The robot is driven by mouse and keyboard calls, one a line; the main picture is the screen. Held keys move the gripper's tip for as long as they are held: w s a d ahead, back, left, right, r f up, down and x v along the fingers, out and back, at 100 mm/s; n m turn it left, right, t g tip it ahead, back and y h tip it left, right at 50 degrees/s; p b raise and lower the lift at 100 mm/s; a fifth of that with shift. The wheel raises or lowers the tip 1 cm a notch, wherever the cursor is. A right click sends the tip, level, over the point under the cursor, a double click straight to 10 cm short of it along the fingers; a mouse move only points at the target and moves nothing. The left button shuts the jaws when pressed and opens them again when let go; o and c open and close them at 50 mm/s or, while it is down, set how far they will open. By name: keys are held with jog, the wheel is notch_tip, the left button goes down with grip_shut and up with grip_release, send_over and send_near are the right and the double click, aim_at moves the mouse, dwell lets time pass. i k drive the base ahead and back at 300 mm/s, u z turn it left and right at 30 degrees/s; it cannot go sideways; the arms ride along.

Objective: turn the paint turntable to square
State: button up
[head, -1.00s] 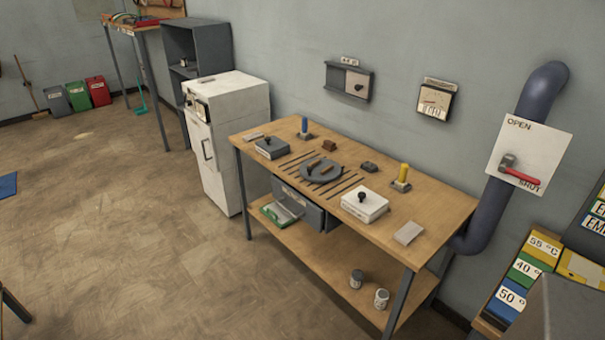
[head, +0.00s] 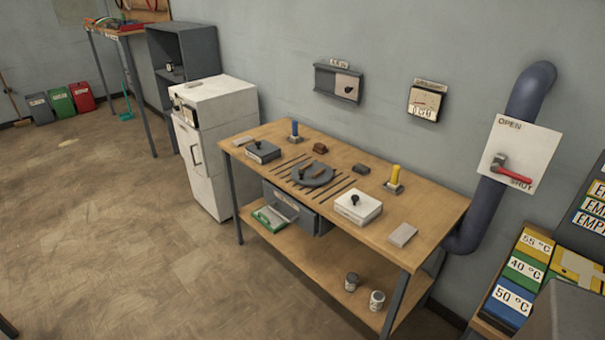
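The paint turntable looks to be the round dark grey disc (head: 314,175) in the middle of the wooden workbench. Small brown and dark pieces stand on it, and dark slats lie on the bench on both sides of it. I cannot tell its exact angle at this size. My gripper is not in view.
The workbench (head: 425,210) also bears a white box with a black knob (head: 358,208), a grey box (head: 263,152) and a yellow cylinder (head: 395,176). A white cabinet (head: 225,100) stands at its left end, a blue pipe (head: 490,215) at its right. The floor (head: 130,240) in front is clear.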

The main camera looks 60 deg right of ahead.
aim_at(308, 173)
jog(key=i, duration=0.85)
jog(key=u, duration=0.05)
